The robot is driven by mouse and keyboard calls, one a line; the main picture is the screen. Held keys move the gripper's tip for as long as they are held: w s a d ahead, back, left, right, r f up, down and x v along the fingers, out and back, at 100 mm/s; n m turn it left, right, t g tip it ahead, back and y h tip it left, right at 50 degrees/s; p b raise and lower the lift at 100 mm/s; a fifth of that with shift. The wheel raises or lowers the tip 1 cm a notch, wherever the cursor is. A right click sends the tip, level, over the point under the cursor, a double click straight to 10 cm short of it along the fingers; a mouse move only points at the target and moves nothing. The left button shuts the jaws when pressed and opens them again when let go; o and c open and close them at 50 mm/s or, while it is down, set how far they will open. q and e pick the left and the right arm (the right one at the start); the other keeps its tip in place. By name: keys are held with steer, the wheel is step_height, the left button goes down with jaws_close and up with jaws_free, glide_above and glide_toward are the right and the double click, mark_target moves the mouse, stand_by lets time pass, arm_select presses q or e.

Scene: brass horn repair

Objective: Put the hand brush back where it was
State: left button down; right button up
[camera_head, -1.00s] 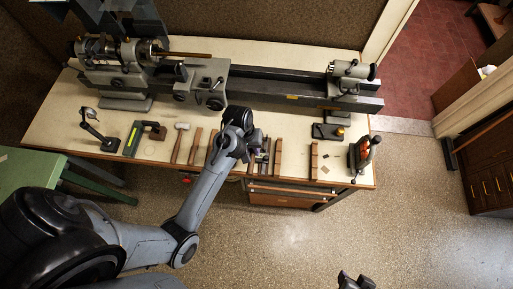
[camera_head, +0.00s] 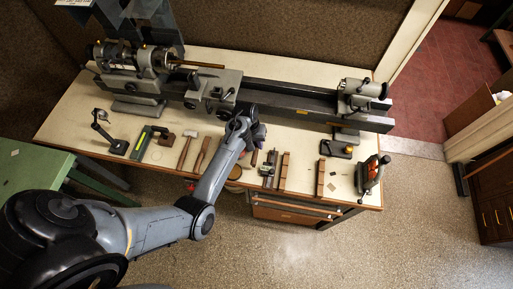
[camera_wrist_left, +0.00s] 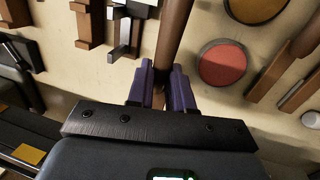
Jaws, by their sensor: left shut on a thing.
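My left gripper (camera_head: 248,135) is over the bench's front half. In the left wrist view its purple fingers (camera_wrist_left: 160,90) are shut on a long brown wooden handle (camera_wrist_left: 174,35), which I take to be the hand brush. The handle runs away from the fingers to the top of that view. Its lower part also shows in the head view (camera_head: 254,158), by the gripper. No bristles show, and I cannot tell whether it touches the bench. My right gripper is not in view.
On the bench (camera_head: 310,150), a mallet (camera_head: 187,148) and a flat wooden tool (camera_head: 202,154) lie to the left. Wooden bars (camera_head: 284,171) lie to the right. A red disc (camera_wrist_left: 222,63) is close beside the handle. The lathe (camera_head: 285,95) stands behind.

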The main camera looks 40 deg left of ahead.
arm_select(q)
steer(key=shift+f, duration=1.85)
steer(key=shift+f, duration=0.2)
steer(key=c, duration=1)
jaws_free()
steer(key=shift+r, duration=0.15)
steer(key=r, duration=0.4)
steer(key=a+r, duration=0.1)
steer(key=r, duration=0.3)
steer(key=a+r, duration=0.1)
steer(key=r, duration=0.3)
steer(key=shift+s+a, duration=0.1)
steer(key=shift+s, duration=0.3)
steer(key=shift+f, duration=0.1)
